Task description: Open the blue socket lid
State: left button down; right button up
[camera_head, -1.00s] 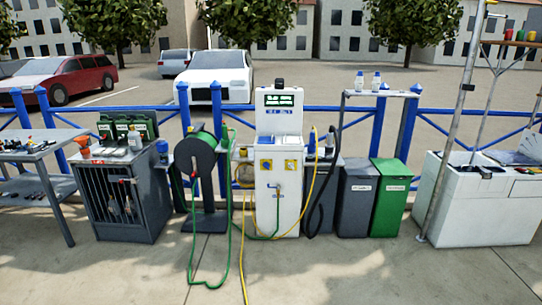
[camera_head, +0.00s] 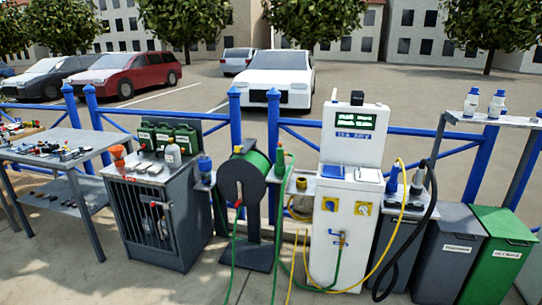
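A white service pedestal (camera_head: 325,235) stands right of centre, with a dark display at its top. On its sloped ledge sits a small blue square lid (camera_head: 333,171), which looks flat and closed, though it is small in the view. A white square lid (camera_head: 369,174) lies to its right. Two yellow square fittings (camera_head: 361,209) are on the front face below. Neither of my grippers is in view.
A green hose reel (camera_head: 243,178) and a caged cabinet (camera_head: 155,210) stand to the left. A yellow cable and black hose hang at the pedestal's right, beside grey and green bins (camera_head: 497,250). Pavement in front is partly crossed by hoses.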

aim_at(327, 171)
jog(key=i+u, duration=0.15)
jog(key=i, duration=1.5)
